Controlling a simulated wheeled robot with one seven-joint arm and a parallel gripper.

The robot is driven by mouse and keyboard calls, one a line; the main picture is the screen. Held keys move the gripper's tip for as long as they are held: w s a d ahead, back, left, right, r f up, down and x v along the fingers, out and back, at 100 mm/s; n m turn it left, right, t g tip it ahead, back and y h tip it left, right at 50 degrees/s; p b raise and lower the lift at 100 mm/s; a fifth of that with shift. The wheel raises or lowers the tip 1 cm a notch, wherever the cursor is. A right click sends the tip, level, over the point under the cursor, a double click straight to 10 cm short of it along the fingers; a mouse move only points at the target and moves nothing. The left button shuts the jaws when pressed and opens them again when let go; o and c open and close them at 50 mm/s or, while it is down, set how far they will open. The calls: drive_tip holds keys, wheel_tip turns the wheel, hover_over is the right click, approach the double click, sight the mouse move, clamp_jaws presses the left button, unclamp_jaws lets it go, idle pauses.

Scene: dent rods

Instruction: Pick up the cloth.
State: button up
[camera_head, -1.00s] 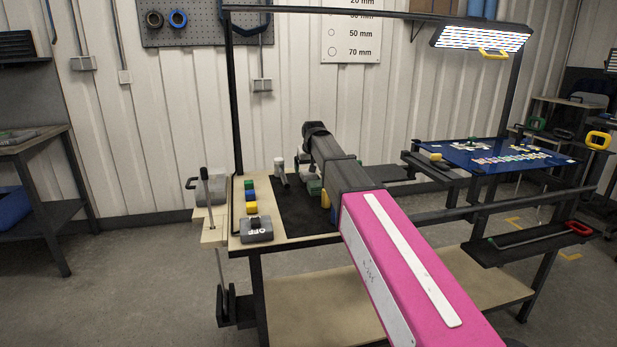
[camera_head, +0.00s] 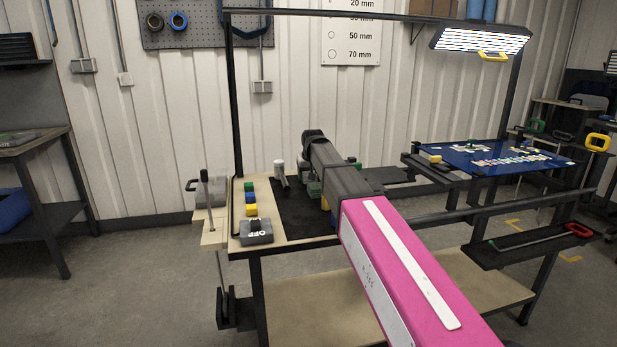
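I cannot pick out a cloth for certain in the head view. A flat black mat (camera_head: 294,216) lies on the workbench (camera_head: 283,238), partly behind my arm. My arm, with its pink cover and dark far section, reaches over the bench from the lower right. My gripper is hidden behind this arm, so neither its fingers nor anything in them shows.
Green, blue and yellow blocks (camera_head: 250,197) stand in a row at the bench's left, behind a grey block marked OFF (camera_head: 256,231). A blue board (camera_head: 475,153) with small pieces is at right, under a lit lamp (camera_head: 482,40).

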drive_tip(key=shift+r, duration=0.65)
wheel_tip(320, 180, up, 3)
drive_tip(key=shift+f, duration=0.2)
drive_tip(key=s+a+r, duration=0.2)
drive_tip(key=s, duration=0.1)
drive_tip(key=s+a+r, duration=0.2)
drive_tip(key=a, duration=0.1)
drive_tip(key=s+a+r, duration=0.3)
drive_tip(key=shift+s, duration=0.3)
drive_tip(key=shift+o, duration=0.6)
